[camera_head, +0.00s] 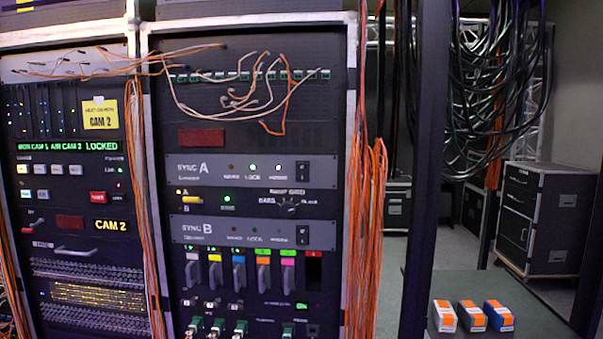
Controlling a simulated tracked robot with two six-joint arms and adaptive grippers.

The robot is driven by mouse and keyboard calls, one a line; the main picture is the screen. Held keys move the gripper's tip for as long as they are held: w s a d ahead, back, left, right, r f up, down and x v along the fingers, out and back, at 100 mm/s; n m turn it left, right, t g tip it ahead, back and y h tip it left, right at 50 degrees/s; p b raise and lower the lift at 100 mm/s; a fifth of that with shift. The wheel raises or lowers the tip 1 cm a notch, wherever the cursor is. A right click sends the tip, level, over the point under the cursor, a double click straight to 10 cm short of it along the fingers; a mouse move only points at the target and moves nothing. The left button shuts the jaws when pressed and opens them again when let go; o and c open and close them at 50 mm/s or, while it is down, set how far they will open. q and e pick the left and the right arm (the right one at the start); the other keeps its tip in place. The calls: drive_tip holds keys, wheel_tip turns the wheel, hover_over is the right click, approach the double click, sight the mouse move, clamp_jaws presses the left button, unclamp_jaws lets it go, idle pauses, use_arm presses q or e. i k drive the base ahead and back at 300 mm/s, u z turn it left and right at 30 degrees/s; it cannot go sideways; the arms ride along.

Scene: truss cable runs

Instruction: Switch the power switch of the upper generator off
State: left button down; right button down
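The upper generator, a grey panel lettered SYNC A (215,172), is mounted in the right-hand rack. Its small black power switch (303,171) sits near the panel's right end; its rocker position is too small to tell. Left of the switch, one lamp is dim, the LOCK lamp (252,167) glows green and another lamp (275,167) glows white. The lower generator, SYNC B (213,233), has a similar switch (302,236) and its lamps look dark. Neither of my grippers is in view.
Thin orange and white cables (240,95) droop across the patch row above. An orange cable bundle (368,220) hangs along the rack's right edge. A dark upright post (425,170) stands further right. Several small boxes (471,316) sit on a dark surface at lower right.

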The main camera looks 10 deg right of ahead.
sight(303, 167)
drive_tip(key=u, duration=0.1)
drive_tip(key=i, duration=1)
drive_tip(key=z, duration=0.1)
